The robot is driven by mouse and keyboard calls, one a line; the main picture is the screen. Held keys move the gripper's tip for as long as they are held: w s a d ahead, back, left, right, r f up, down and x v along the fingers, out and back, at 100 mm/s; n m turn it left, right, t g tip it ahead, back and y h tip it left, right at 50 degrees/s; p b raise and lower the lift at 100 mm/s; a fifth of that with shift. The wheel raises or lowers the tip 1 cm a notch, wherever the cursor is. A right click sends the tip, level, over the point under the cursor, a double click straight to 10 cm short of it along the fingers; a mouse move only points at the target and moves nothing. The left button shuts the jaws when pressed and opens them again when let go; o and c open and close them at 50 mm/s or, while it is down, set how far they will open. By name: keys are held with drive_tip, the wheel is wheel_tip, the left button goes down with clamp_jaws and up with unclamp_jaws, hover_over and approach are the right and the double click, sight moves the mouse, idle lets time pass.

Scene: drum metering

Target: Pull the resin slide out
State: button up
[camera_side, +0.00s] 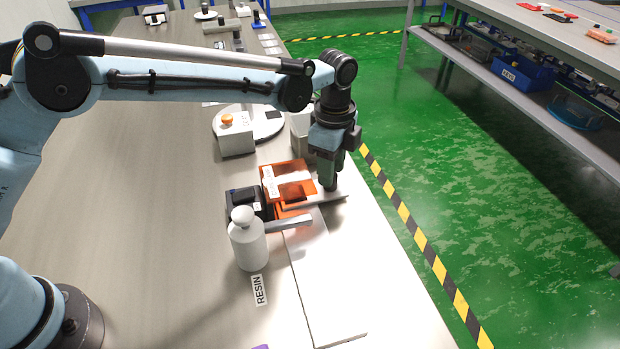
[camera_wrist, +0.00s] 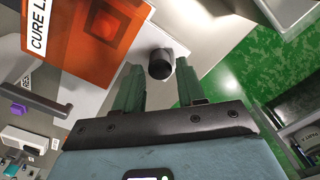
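A grey plate (camera_side: 322,199) sticks out of the right side of an orange translucent box (camera_side: 288,178); I take it to be the resin slide. A dark round knob (camera_wrist: 160,64) stands on it in the wrist view. My gripper (camera_wrist: 159,72) is open, with one green finger on each side of the knob. Small gaps seem to show between fingers and knob, so it does not look gripped. In the side view my gripper (camera_side: 329,170) points down over the plate's outer end and partly hides the knob. The orange box also shows in the wrist view (camera_wrist: 105,25).
A white bottle (camera_side: 248,245) stands behind a RESIN label (camera_side: 260,290). A grey bar (camera_side: 290,223) juts out beside it. A long white board (camera_side: 325,290) lies in front of the box. The bench's right edge is close to my gripper. A device with an orange button (camera_side: 234,138) stands behind.

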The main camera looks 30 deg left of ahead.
drive_tip(key=shift+f, duration=1.2)
clamp_jaws()
